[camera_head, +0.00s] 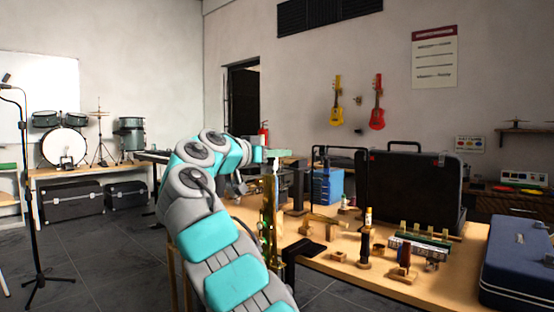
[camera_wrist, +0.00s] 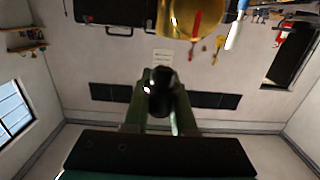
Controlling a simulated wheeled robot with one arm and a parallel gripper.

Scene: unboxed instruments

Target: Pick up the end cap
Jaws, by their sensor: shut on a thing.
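In the wrist view my gripper (camera_wrist: 160,108) has its two green fingers closed on a small dark, glossy, rounded piece, which I take to be the end cap (camera_wrist: 160,86). The cap sits at the fingertips, and the fingers hide its sides. In the head view my gripper (camera_head: 277,153) is above the table's left end, near the top of a tall brass instrument (camera_head: 268,208). The end cap cannot be made out clearly there.
The wooden table (camera_head: 440,281) carries a black case (camera_head: 412,185), a blue drawer box (camera_head: 327,187), a navy case (camera_head: 518,262) and several small wooden stands. A golden bell (camera_wrist: 190,18) shows close beyond the fingers in the wrist view.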

